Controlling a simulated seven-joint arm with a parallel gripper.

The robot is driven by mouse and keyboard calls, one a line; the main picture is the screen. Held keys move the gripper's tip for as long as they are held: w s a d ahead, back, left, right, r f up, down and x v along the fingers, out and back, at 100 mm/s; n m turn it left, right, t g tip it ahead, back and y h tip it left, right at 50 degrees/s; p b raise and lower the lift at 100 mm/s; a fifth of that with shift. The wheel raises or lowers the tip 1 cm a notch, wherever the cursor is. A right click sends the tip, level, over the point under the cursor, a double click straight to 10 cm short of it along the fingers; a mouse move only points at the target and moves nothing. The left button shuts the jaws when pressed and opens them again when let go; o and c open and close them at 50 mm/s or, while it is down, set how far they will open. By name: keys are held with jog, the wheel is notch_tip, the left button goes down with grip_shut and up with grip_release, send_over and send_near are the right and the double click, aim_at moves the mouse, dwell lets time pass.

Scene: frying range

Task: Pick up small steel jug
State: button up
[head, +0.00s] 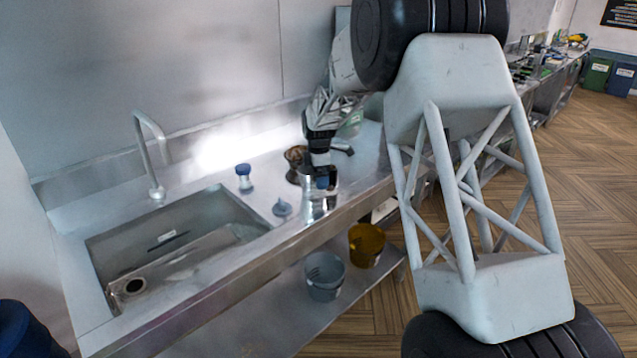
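The small steel jug (316,207) stands on the steel counter near its front edge, to the right of the sink. It is shiny, and its upper part is hidden by my gripper. My gripper (322,181) points down from above and its fingertips are at the jug's top. The fingers look dark and small, and I cannot tell whether they are apart or closed on the jug's rim.
A brown pot-like item (294,160) stands close behind my gripper. A blue-capped container (244,178) and a small blue-grey item (282,208) stand left of the jug. The sink (170,240) is at left. A grey bucket (324,276) and a yellow bucket (366,244) sit below.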

jog(key=shift+c, duration=0.5)
jog(key=c, duration=0.8)
jog(key=shift+r, duration=0.2)
jog(key=shift+r, duration=0.55)
jog(key=s+d+r, duration=0.1)
jog(key=s, duration=0.4)
jog(key=s+d+r, duration=0.1)
jog(key=s, duration=0.4)
jog(key=s+d+r, duration=0.1)
jog(key=s, duration=0.4)
jog(key=shift+s+d+r, duration=0.25)
jog(key=shift+s+r, duration=0.05)
